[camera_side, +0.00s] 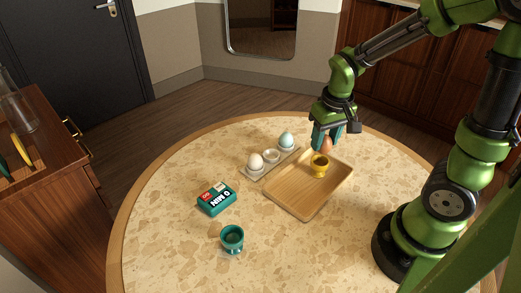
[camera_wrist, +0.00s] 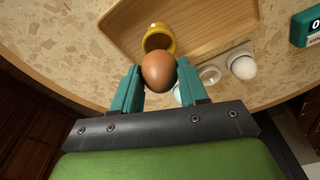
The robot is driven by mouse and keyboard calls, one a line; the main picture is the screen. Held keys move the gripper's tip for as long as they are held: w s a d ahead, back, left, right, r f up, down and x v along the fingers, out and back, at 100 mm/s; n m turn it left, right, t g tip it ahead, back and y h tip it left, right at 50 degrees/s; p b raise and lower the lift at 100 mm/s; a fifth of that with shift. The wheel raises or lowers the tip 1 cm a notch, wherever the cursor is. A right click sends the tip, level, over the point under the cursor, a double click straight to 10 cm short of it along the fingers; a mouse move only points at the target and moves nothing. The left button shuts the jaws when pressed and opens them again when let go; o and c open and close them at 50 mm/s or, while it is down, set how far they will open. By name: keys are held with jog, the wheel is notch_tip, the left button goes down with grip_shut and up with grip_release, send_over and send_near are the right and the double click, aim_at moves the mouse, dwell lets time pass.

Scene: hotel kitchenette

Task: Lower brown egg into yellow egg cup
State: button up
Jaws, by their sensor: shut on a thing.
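The brown egg (camera_wrist: 159,71) is held between the two teal fingertips of my gripper (camera_wrist: 160,84). In the side view the brown egg (camera_side: 327,144) shows at the fingers of my gripper (camera_side: 326,139), above the yellow egg cup. The yellow egg cup (camera_side: 320,167) stands upright in the wooden tray (camera_side: 295,200). In the wrist view the yellow egg cup (camera_wrist: 158,38) shows just beyond the egg, its opening partly visible. I cannot tell the exact gap between egg and cup.
An egg holder (camera_side: 251,175) beside the tray carries a white egg (camera_side: 255,161) and a pale blue egg (camera_side: 286,140), with an empty place between. A teal timer box (camera_side: 216,198) and a teal egg cup (camera_side: 232,239) stand on the round table. The front left of the table is clear.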

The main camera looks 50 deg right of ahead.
aim_at(323, 152)
jog(key=shift+f, duration=2.4)
dwell(1.1)
jog(key=o, duration=0.8)
jog(key=shift+r, duration=0.1)
notch_tip(323, 152, up, 16)
jog(key=s+r, duration=0.1)
jog(key=s, duration=0.1)
jog(key=s+a+r+t+y, duration=0.1)
jog(key=s+a+t+y, duration=0.1)
jog(key=a+t, duration=0.4)
jog(key=s+a, duration=0.1)
jog(key=a, duration=0.2)
jog(key=shift+s+r+y, duration=0.15)
jog(key=shift+r+y, duration=0.15)
